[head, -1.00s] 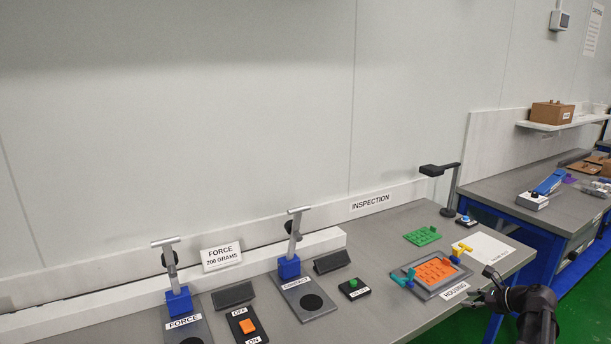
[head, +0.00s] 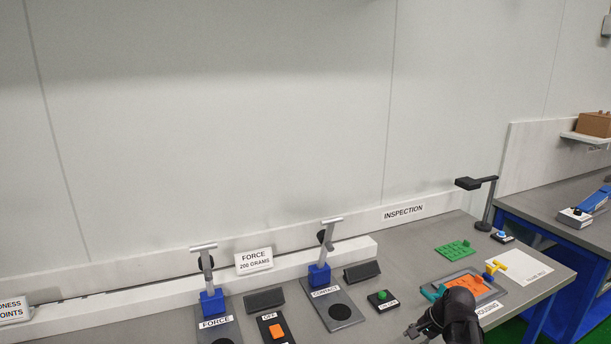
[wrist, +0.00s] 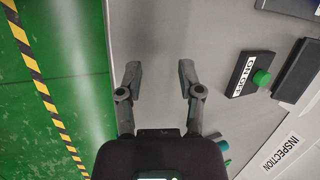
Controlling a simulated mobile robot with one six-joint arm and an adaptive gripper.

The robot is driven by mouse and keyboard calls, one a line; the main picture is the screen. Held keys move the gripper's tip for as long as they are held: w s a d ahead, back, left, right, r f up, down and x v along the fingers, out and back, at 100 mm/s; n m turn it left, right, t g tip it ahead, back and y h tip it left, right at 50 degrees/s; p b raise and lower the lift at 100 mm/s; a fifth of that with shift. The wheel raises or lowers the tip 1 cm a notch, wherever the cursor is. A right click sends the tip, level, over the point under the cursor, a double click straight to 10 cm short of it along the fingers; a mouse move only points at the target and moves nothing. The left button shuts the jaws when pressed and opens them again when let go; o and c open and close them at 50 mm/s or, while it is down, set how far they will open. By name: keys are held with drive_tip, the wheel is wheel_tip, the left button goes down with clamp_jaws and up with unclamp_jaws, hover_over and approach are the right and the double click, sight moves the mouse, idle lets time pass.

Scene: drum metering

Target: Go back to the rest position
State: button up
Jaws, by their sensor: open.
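My gripper (head: 418,330) is at the lower right of the head view, in front of the bench's front part. In the wrist view my gripper (wrist: 158,75) has its two fingers spread apart with nothing between them. It hangs over the bench's grey top near the front edge, with green floor beyond. My dark wrist hides part of the orange plate (head: 468,284) in the head view.
The grey bench (head: 405,262) carries a green button box (head: 383,299), also in the wrist view (wrist: 250,74). Two blue-based lever stands, FORCE (head: 212,301) and CONTACT (head: 319,275), stand left. A green plate (head: 455,250) and an inspection lamp (head: 484,203) are at right.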

drive_tip(key=s+a+n+g+h+p, duration=0.1)
drive_tip(key=s+a+n, duration=0.1)
drive_tip(key=a+n, duration=0.1)
drive_tip(key=s+a+n+h, duration=0.1)
drive_tip(key=s+a+n, duration=0.1)
drive_tip(key=a+n, duration=0.1)
drive_tip(key=s+a+r+n+g+h+p, duration=0.1)
drive_tip(key=s+a+n, duration=0.2)
drive_tip(key=a+n, duration=0.1)
drive_tip(key=shift+a+r+g+h+p, duration=0.1)
drive_tip(key=shift+a+g+h+p, duration=0.25)
drive_tip(key=shift+a, duration=0.5)
drive_tip(key=shift+s+a+n+h, duration=0.25)
drive_tip(key=shift+s+a+n, duration=0.1)
drive_tip(key=shift+n, duration=0.35)
